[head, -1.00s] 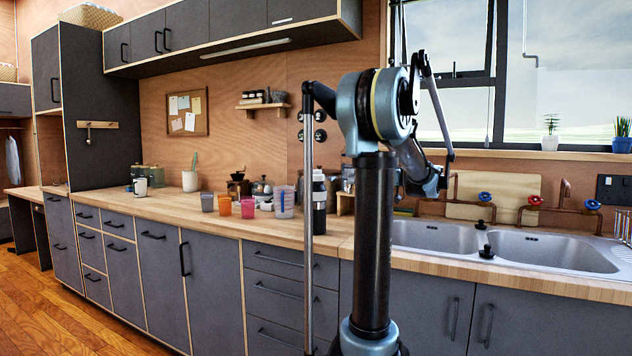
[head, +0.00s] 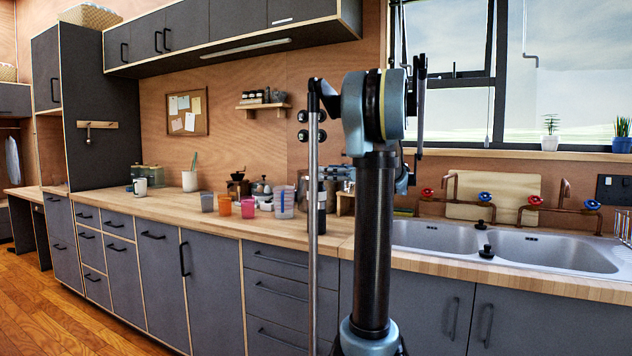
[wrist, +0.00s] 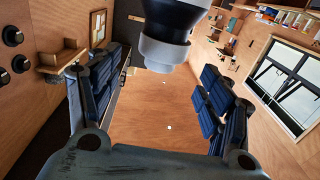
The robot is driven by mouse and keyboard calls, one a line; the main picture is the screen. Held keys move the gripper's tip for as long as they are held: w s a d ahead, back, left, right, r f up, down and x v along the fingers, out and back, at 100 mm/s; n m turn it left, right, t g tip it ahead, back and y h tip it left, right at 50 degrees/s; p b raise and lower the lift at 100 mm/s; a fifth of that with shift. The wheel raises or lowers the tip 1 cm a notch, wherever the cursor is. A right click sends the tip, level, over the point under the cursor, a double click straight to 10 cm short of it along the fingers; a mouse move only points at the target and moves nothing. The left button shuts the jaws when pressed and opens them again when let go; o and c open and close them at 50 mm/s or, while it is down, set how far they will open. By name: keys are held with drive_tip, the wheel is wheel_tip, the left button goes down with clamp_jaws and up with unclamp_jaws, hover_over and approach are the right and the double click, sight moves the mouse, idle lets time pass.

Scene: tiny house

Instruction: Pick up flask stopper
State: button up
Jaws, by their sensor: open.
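The flask is a dark bottle (head: 321,218) standing on the counter behind my arm's thin rod in the head view. In the wrist view, the flask's dark body (wrist: 173,14) enters from the top edge. Its grey stopper (wrist: 163,54) is at its lower end in this picture and looks seated on the flask. My gripper (wrist: 147,82) is open, with a dark finger on each side of the picture.
Several cups, including an orange one (head: 225,206) and a pink one (head: 248,208), stand on the counter (head: 180,211) left of the flask. The double sink (head: 440,239) is to the right. The wall shelf (head: 264,107) hangs behind. The counter's front strip is clear.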

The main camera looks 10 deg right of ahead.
sight(316, 171)
drive_tip(key=shift+x, duration=2.75)
drive_tip(key=shift+d, duration=0.1)
drive_tip(key=c, duration=1.2)
